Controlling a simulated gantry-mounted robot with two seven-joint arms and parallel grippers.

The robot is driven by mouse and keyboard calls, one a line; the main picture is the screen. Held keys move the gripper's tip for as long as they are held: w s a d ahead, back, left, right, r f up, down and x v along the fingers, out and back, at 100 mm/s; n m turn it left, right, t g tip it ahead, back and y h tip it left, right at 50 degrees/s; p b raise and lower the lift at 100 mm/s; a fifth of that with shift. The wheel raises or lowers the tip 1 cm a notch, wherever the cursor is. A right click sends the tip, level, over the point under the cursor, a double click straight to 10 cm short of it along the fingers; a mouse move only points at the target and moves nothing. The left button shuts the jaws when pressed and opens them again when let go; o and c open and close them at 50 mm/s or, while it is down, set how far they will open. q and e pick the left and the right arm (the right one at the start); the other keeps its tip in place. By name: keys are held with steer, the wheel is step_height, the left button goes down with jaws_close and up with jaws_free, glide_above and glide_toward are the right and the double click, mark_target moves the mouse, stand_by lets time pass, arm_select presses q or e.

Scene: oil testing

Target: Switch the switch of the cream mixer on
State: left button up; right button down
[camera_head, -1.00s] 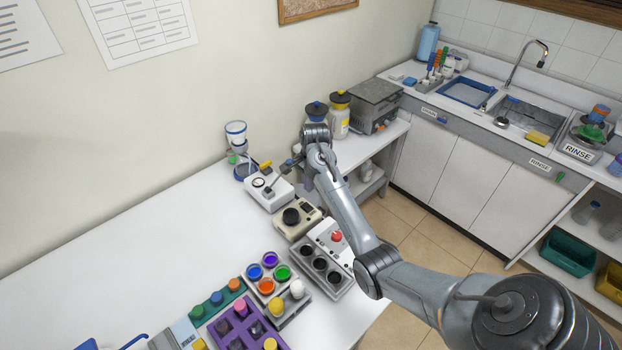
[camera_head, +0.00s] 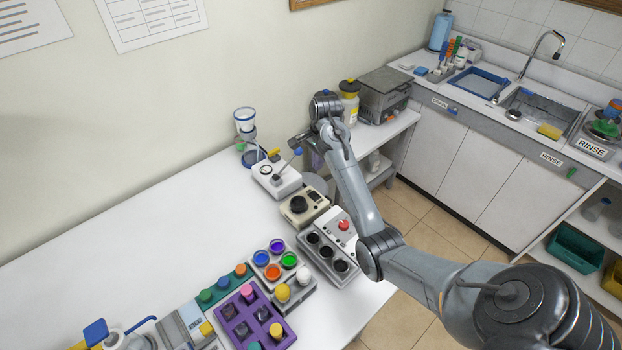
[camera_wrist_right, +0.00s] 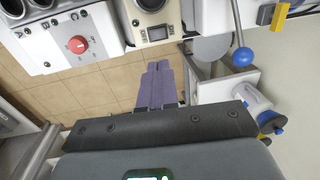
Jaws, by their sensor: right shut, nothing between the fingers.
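The cream mixer (camera_head: 315,207) is a small cream box with a black round top, on the white bench between a white device with a lever and a white unit with a red knob. In the head view the wrist largely hides the fingers. My left gripper is not in view.
The white device (camera_head: 285,186) has a lever with a blue ball. The red-knob unit (camera_head: 343,225) and a block of dark wells (camera_head: 327,257) stand nearer. Colored pots and a purple rack (camera_head: 231,327) fill the front. The bench's left is clear.

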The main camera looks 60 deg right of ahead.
steer(key=shift+w+d, duration=0.2)
steer(key=shift+w, duration=0.2)
steer(key=p, duration=0.2)
glide_toward(312, 192)
steer(key=f, duration=0.5)
steer(key=shift+w+f, duration=0.15)
steer(key=shift+w, duration=0.05)
steer(key=shift+w+d+f, duration=0.1)
steer(key=shift+f, duration=0.6)
